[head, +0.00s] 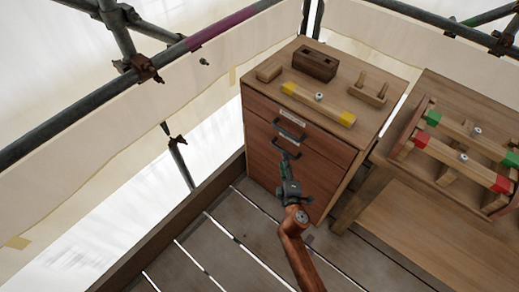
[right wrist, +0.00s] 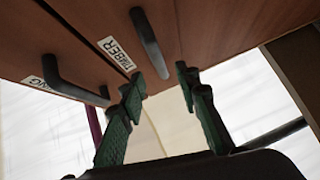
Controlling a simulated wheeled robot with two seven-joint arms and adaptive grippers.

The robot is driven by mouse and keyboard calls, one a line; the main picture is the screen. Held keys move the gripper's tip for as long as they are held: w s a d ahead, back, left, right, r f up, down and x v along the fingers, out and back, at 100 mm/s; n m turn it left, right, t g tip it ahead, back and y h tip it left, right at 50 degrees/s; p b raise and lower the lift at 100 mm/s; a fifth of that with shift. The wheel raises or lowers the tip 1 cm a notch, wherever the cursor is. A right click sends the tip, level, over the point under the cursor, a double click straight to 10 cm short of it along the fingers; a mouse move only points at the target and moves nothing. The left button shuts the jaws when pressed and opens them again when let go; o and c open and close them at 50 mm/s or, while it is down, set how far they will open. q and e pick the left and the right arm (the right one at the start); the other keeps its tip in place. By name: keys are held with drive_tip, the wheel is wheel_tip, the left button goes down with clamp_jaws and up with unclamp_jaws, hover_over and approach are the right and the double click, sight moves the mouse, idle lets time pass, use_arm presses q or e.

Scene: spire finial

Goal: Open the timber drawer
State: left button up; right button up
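The wooden cabinet has two reddish-brown drawer fronts, both looking closed. The lower one is the timber drawer (head: 312,173), with a dark bar handle (head: 284,150). In the right wrist view its "TIMBER" label (right wrist: 117,54) is beside that handle (right wrist: 149,42). The upper drawer (head: 318,135) has its own dark handle (head: 289,130); its label is partly cut off in the wrist view. My right gripper (head: 287,161) is open at the timber handle. In the wrist view its green fingertips (right wrist: 160,79) are on either side of the handle's near end; contact is unclear. My left gripper is not in view.
On the cabinet top are a yellow-ended beam (head: 318,105), a dark block (head: 315,62) and small wooden pieces. A workbench (head: 455,210) with a rack of coloured-ended beams stands at the right. Scaffold rails (head: 90,95) edge the plank floor, which is clear before the cabinet.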

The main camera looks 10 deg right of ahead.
sight(281, 149)
drive_tip(key=w, duration=0.2)
drive_tip(key=w+b, duration=0.1)
drive_tip(key=w, duration=0.1)
drive_tip(key=w+f, duration=0.1)
drive_tip(key=w, duration=0.1)
drive_tip(key=shift+w+d+b, duration=0.35)
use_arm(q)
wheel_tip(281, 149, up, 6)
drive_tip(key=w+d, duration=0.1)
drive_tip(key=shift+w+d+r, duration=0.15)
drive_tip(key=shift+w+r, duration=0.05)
use_arm(e)
drive_tip(key=shift+w, duration=0.3)
clamp_jaws()
drive_tip(key=shift+a, duration=0.1)
